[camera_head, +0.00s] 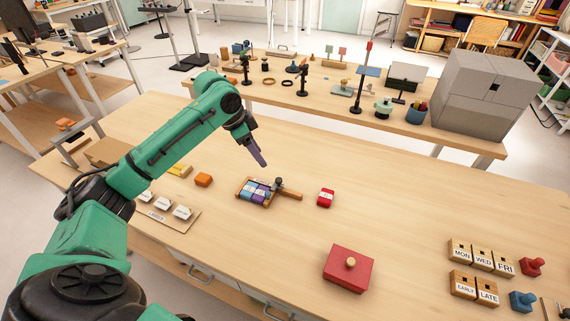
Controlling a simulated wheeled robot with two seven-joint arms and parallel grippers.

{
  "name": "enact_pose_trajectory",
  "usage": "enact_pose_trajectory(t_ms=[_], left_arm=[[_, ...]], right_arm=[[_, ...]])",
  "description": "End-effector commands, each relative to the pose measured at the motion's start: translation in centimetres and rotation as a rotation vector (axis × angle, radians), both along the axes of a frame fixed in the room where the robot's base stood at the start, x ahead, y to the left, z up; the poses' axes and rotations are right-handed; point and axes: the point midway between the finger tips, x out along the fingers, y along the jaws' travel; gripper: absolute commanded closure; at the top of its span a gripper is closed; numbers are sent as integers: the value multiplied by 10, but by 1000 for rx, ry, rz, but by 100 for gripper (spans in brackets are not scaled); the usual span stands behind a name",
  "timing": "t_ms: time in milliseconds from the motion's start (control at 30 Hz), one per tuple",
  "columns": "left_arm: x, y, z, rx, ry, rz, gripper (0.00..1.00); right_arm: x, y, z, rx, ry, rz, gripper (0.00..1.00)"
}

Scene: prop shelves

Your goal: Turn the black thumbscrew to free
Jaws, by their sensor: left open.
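A small wooden frame (241,198) holding blue and purple blocks lies in the middle of the table. A small dark part, apparently the black thumbscrew (279,182), sits at its right side, beside a wooden bar (290,195). It is too small to tell which way the thumbscrew is turned. My left gripper (261,160) is above and behind the frame, pointing down to the right. It is open and empty, apart from the thumbscrew. My right gripper is not in view.
A red block (326,198) lies right of the frame, and a red box lid with a knob (347,272) stands in front. Lettered wooden blocks (482,259) and stamps are at the right.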

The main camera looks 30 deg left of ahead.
Motion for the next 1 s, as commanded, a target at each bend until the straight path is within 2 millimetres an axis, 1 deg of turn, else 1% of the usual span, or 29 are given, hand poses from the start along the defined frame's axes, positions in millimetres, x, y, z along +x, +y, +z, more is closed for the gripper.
enact_pose_trajectory(t_ms=[33, 67, 167, 267, 400, 467, 600, 700, 800, 1000], left_arm=[[1, 6, 8, -7, -4, 6, 41], [2, 7, 9, -11, -4, 8, 41], [5, 4, 0, -17, -2, 5, 41], [10, -2, -20, -17, 0, 5, 41], [20, -13, -55, -18, 0, 6, 41], [25, -18, -71, -17, -1, 5, 41], [34, -26, -102, -15, -3, 5, 41], [39, -30, -116, -15, -5, 7, 41], [41, -32, -122, -14, -6, 5, 41], [41, -32, -124, -14, -6, 5, 41]], right_arm=[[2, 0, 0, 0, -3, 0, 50], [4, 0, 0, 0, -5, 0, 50], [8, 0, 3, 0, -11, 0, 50], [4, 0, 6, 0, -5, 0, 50], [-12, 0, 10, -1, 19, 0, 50], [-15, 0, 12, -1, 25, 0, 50], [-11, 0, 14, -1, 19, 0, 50], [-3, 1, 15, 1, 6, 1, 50], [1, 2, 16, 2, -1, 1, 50], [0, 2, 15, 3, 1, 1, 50]])
